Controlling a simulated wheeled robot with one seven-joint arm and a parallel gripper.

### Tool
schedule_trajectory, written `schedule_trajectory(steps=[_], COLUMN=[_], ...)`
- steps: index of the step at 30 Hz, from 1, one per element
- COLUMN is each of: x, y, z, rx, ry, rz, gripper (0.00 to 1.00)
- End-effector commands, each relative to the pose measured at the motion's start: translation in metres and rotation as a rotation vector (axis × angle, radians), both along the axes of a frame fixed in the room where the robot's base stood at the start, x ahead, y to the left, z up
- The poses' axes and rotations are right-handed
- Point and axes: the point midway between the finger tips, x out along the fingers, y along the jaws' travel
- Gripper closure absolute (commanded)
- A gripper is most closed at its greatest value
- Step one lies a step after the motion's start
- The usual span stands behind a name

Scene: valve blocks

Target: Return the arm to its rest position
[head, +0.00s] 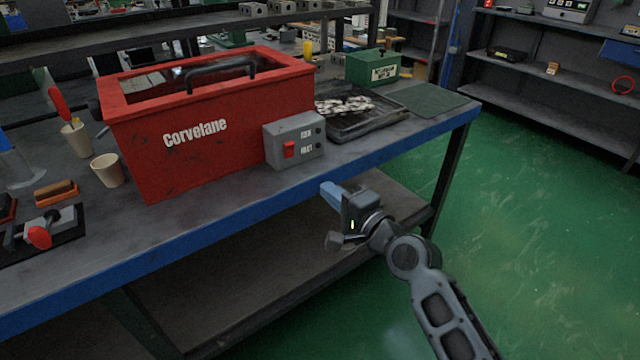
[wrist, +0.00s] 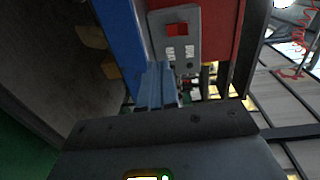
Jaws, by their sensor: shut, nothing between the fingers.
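My gripper (head: 330,190) is in front of the workbench's blue front edge, below and slightly right of the grey switch box. Its blue fingers are together with nothing between them. In the wrist view the shut fingers (wrist: 156,85) point toward the grey switch box (wrist: 178,40) with its red switch. My arm reaches in from the lower right of the head view, over the green floor.
The workbench (head: 225,205) carries a red Corvelane box (head: 215,140), the grey switch box (head: 293,140), a dark tray (head: 350,122) with pale pieces and a green box (head: 372,67). Cups (head: 107,170) stand at left. The green floor (head: 540,220) at right is clear.

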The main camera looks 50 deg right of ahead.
Motion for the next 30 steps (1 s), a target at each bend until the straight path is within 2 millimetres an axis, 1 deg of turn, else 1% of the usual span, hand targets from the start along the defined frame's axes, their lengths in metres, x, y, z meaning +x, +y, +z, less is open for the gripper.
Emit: schedule_trajectory(steps=[1, 3, 6, 15, 17, 19, 20, 23, 25, 27, 29, 30], x=[-0.006, -0.012, -0.017, -0.020, -0.024, -0.033, -0.039, -0.066, -0.089, -0.112, -0.133, -0.146], y=[0.002, 0.004, 0.006, 0.007, 0.012, 0.022, 0.028, 0.054, 0.075, 0.094, 0.109, 0.118], z=[-0.002, -0.002, -0.001, -0.001, -0.003, -0.008, -0.011, -0.020, -0.024, -0.026, -0.024, -0.022], rx=[0.001, 0.000, 0.000, -0.004, -0.019, -0.063, -0.088, -0.215, -0.324, -0.439, -0.539, -0.606], ry=[0.002, 0.000, 0.000, 0.003, 0.015, 0.045, 0.063, 0.138, 0.195, 0.247, 0.285, 0.309], rz=[0.001, 0.002, 0.001, 0.001, 0.003, 0.008, 0.013, 0.033, 0.056, 0.085, 0.112, 0.132], gripper=[1.00, 1.00, 1.00, 1.00, 1.00, 1.00, 1.00, 1.00, 1.00, 1.00, 1.00, 1.00])
